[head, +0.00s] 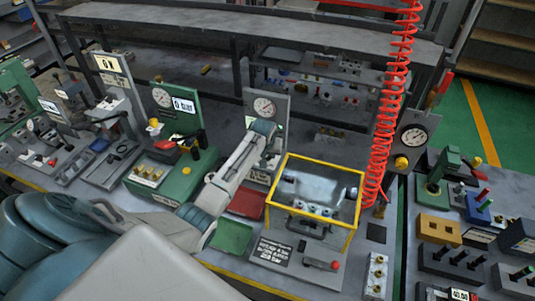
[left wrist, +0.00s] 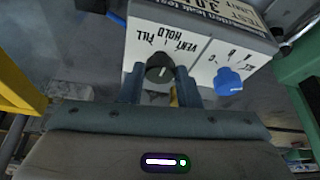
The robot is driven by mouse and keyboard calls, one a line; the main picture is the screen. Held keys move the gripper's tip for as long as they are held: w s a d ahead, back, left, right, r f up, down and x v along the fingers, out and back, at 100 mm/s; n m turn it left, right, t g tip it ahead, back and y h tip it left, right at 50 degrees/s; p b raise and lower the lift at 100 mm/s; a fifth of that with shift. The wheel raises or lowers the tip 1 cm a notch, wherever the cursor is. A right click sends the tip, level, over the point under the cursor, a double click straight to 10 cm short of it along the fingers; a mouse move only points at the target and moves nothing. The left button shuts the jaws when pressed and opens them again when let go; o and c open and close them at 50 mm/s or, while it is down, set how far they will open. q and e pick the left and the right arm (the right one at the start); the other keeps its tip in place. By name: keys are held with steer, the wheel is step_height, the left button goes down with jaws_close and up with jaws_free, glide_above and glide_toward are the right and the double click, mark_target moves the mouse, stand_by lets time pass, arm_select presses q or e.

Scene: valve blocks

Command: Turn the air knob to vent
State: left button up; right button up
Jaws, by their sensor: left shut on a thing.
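The air knob (left wrist: 159,68) is a dark round knob with a pale mark on its face, on a white panel (left wrist: 150,42) lettered FILL, HOLD and VENT. The lettering appears upside down in the left wrist view. My left gripper (left wrist: 160,88) has one finger on each side of the knob and is shut on it. I cannot tell for sure which word the mark points to. In the head view my left gripper (head: 264,132) is in front of the gauge panel (head: 273,100), and the knob is hidden there. My right gripper is not in view.
A blue knob (left wrist: 228,80) is on the same block, close beside the gripper. A yellow-edged clear box (head: 356,215) stands right of my left arm, and a green block (head: 185,183) stands left of it. A red coiled hose (head: 390,110) hangs at the right.

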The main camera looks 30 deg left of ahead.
arm_select(q)
steer(key=m, duration=0.1)
steer(key=m+h, duration=0.1)
steer(key=m, duration=0.3)
steer(key=shift+a+t+h, duration=0.3)
steer(key=shift+h, duration=0.1)
steer(key=shift+a+m+h+b, duration=0.1)
steer(key=shift+m+h+b, duration=0.45)
steer(key=shift+m, duration=1.15)
steer(key=o, duration=1)
steer(key=shift+s+a+r, duration=0.1)
steer(key=shift+s+r, duration=0.1)
steer(key=shift+r, duration=0.3)
steer(key=shift+b+v, duration=1.65)
steer(key=shift+v, duration=3.25)
